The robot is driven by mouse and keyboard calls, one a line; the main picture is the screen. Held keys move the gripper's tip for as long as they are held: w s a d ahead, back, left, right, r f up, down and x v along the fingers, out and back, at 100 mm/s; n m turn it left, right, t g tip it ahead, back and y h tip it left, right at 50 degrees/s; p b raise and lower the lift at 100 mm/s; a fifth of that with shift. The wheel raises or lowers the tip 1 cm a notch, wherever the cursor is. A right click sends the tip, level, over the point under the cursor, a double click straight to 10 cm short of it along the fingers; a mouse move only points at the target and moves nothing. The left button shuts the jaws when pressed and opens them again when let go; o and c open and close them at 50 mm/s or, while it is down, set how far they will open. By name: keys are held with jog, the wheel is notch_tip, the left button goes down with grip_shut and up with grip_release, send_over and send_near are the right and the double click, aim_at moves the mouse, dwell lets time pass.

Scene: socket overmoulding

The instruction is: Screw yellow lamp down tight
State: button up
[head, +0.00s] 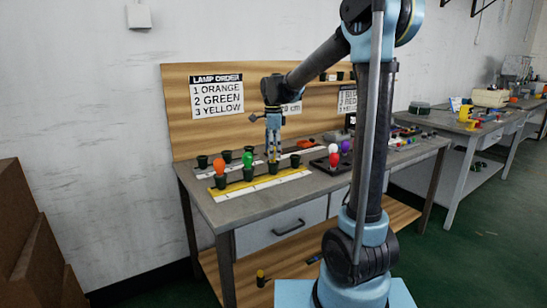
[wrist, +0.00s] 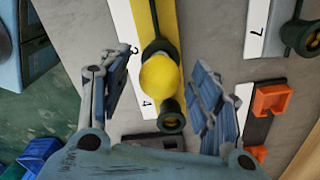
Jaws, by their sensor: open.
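The yellow lamp (wrist: 160,75) is a round bulb in the wrist view, at a dark socket on the yellow-edged strip (wrist: 140,14). How deep it sits in the socket cannot be told. My gripper (wrist: 158,78) is open, with one finger on each side of the lamp and a gap on both sides. In the head view my gripper (head: 273,152) points down over the strip (head: 295,176), and the yellow lamp cannot be made out there. An orange lamp (head: 220,167) and a green lamp (head: 248,160) stand in sockets further left on this strip.
An empty-looking socket (wrist: 171,117) sits close to the lamp. Another strip with dark sockets (head: 228,156) lies behind. A dark tray with white (head: 333,149), red and purple lamps stands to the right. A lamp order sign (head: 216,95) hangs on the back board.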

jog(key=n, duration=1.8)
jog(key=shift+n, duration=2.3)
jog(key=c, duration=1)
jog(key=m, duration=0.4)
jog(key=shift+m, duration=0.3)
